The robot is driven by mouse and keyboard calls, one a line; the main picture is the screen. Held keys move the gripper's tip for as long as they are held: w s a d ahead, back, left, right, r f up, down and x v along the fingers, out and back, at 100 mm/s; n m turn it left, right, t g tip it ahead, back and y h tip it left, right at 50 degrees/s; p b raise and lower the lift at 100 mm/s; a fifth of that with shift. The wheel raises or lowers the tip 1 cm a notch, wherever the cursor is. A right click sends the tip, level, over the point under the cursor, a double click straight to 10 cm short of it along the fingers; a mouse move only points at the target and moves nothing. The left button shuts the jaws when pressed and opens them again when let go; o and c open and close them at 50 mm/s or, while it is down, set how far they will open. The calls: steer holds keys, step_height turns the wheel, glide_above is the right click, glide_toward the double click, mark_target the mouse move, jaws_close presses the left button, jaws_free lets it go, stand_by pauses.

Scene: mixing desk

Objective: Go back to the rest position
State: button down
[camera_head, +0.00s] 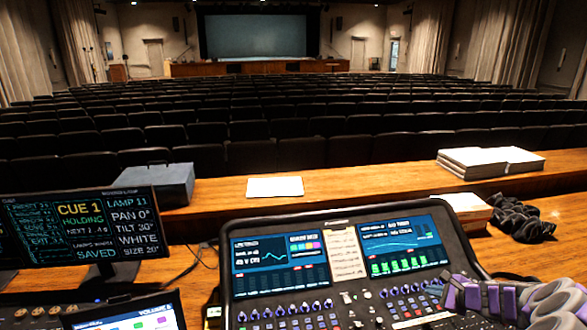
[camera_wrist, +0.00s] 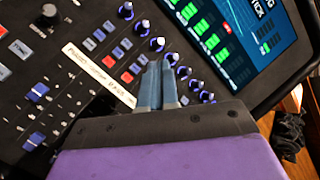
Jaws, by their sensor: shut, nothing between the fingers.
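My gripper (camera_head: 450,290) is at the lower right of the head view, over the right part of the mixing desk (camera_head: 345,298). In the wrist view my gripper (camera_wrist: 160,70) shows its two grey fingers side by side, shut with nothing between them. They point at a row of blue-capped knobs (camera_wrist: 183,71) on the desk. I cannot tell whether the fingertips touch the panel. The purple gripper body hides the lower part of the wrist view. My arm enters from the right edge of the head view.
A monitor (camera_head: 80,235) stands left of the desk, with a smaller screen (camera_head: 130,315) below it. A grey box (camera_head: 150,185), a white sheet (camera_head: 275,187) and a paper stack (camera_head: 490,160) lie on the wooden ledge. A black cable bundle (camera_head: 520,220) lies at right.

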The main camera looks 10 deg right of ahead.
steer(key=a+r+n+g+y, duration=0.15)
steer(key=a+r+n, duration=0.3)
steer(key=a, duration=0.55)
steer(key=a+r+n+g+y, duration=0.1)
steer(key=a+r+n+y, duration=0.3)
steer(key=a, duration=0.6)
steer(key=s+a+r+n+g+h, duration=0.2)
steer(key=s+a+r+n+g, duration=0.3)
steer(key=s+a, duration=0.75)
steer(key=s+a+r+n+g+h, duration=0.1)
steer(key=s+a+n, duration=0.2)
steer(key=s, duration=0.4)
steer(key=s+a+r+n+g+h, duration=0.1)
steer(key=s+a+n, duration=0.25)
steer(key=s, duration=0.25)
steer(key=s+d+f+n+g+h, duration=0.1)
steer(key=s+d+n+g+h, duration=0.1)
steer(key=s, duration=1.4)
steer(key=d+n+h, duration=0.1)
steer(key=d+h, duration=0.1)
steer(key=shift+d+f+h, duration=0.2)
steer(key=shift+h, duration=0.15)
steer(key=shift+s, duration=0.15)
